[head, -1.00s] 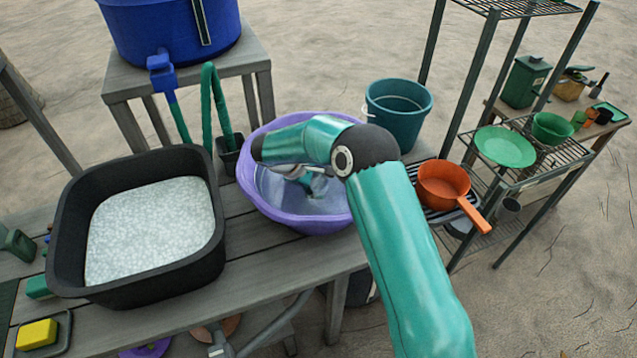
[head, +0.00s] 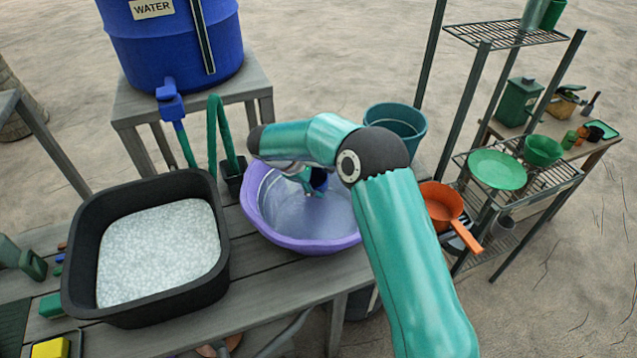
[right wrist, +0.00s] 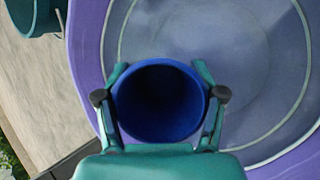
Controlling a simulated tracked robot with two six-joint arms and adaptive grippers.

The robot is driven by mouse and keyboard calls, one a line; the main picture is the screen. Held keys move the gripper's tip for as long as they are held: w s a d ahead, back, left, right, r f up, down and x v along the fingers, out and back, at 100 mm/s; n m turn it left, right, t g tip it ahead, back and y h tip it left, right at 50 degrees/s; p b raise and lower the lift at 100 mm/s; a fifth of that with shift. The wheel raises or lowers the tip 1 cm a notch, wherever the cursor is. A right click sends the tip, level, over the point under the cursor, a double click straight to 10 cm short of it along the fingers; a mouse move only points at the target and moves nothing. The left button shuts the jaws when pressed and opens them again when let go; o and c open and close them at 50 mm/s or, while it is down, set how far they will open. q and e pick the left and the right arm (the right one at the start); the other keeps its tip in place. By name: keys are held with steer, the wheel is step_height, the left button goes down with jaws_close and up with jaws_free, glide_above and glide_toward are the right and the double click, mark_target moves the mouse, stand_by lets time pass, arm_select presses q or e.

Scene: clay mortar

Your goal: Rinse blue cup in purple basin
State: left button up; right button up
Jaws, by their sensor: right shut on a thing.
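The purple basin (head: 305,242) stands on the grey bench with clear water in it. My right gripper (head: 310,182) is over the basin, partly hidden by my own arm. It is shut on the blue cup (head: 320,180), of which only a small part shows in the head view. In the right wrist view the blue cup (right wrist: 160,100) sits between the two fingers of the right gripper (right wrist: 160,97), its dark open mouth facing the camera. The basin's wall (right wrist: 88,50) curves around behind it. I cannot tell whether the cup touches the water. My left gripper is not in view.
A black tub (head: 215,262) of suds stands left of the basin. A blue water barrel (head: 180,45) with a tap is behind. A teal bucket (head: 400,118) stands behind right. An orange pan (head: 440,205) and a rack with a green plate (head: 497,168) are at right.

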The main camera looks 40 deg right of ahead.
step_height(320, 180, up, 9)
steer(key=p, duration=0.5)
stand_by(1.2)
